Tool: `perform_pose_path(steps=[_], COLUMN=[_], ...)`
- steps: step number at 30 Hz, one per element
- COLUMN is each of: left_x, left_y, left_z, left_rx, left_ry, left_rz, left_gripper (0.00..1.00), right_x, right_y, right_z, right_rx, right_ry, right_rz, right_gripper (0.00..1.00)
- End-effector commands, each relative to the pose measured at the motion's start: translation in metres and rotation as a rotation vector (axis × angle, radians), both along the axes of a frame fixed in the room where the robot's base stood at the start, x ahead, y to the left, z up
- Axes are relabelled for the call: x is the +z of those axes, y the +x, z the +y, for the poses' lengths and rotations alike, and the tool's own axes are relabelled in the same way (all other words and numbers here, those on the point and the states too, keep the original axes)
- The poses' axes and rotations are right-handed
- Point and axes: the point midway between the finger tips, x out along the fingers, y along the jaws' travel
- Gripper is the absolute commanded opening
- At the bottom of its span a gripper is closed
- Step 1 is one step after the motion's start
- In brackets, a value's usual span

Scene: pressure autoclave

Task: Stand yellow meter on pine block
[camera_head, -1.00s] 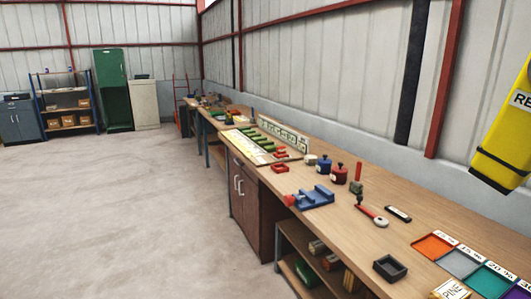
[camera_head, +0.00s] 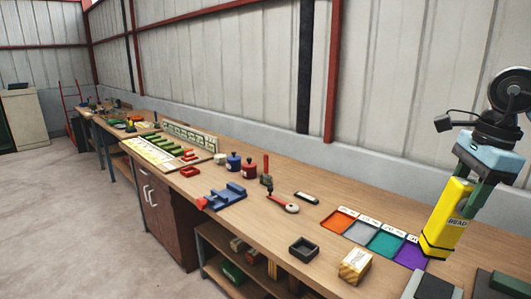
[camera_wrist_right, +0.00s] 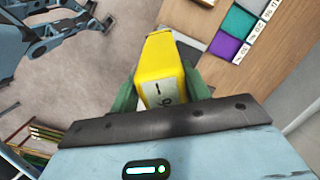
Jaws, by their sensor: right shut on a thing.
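The yellow meter (camera_head: 447,218) hangs nearly upright, slightly tilted, in my right gripper (camera_head: 474,180) at the right of the head view. The green fingers are shut on its upper part. In the right wrist view the meter (camera_wrist_right: 160,65) sits between the fingers of my right gripper (camera_wrist_right: 163,88). The pine block (camera_head: 355,267) stands on the bench near its front edge, left of and apart from the meter. Its top is bare and its front carries lettering.
Orange, grey, teal and purple trays (camera_head: 384,244) lie behind the pine block on the wooden bench (camera_head: 290,227). A black open box (camera_head: 303,249) stands left of the block. A blue vise (camera_head: 222,196) and a red-handled tool (camera_head: 286,205) are farther left. Dark grey blocks (camera_head: 432,287) show at the lower right.

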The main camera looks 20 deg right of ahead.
Motion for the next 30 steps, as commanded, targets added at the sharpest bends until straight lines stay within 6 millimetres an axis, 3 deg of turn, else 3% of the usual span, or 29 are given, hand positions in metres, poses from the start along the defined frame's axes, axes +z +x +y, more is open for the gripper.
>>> perform_pose_path(steps=[11, 17, 30], left_x=[0.000, 0.000, 0.000], left_y=[0.000, 0.000, 0.000], left_z=[0.000, -0.001, -0.003], left_rx=[-0.001, 0.005, 0.010], left_ry=[0.001, -0.005, -0.010], left_rz=[0.001, 0.002, 0.002], left_gripper=[0.36, 0.36, 0.36], right_x=[-0.039, -0.070, -0.135], right_y=[0.006, 0.010, 0.028], right_z=[0.004, 0.011, 0.049], right_rx=[0.145, 0.265, 0.601], right_ry=[-0.009, -0.018, -0.038], right_rz=[0.009, 0.023, 0.028], right_gripper=[0.02, 0.02, 0.02])
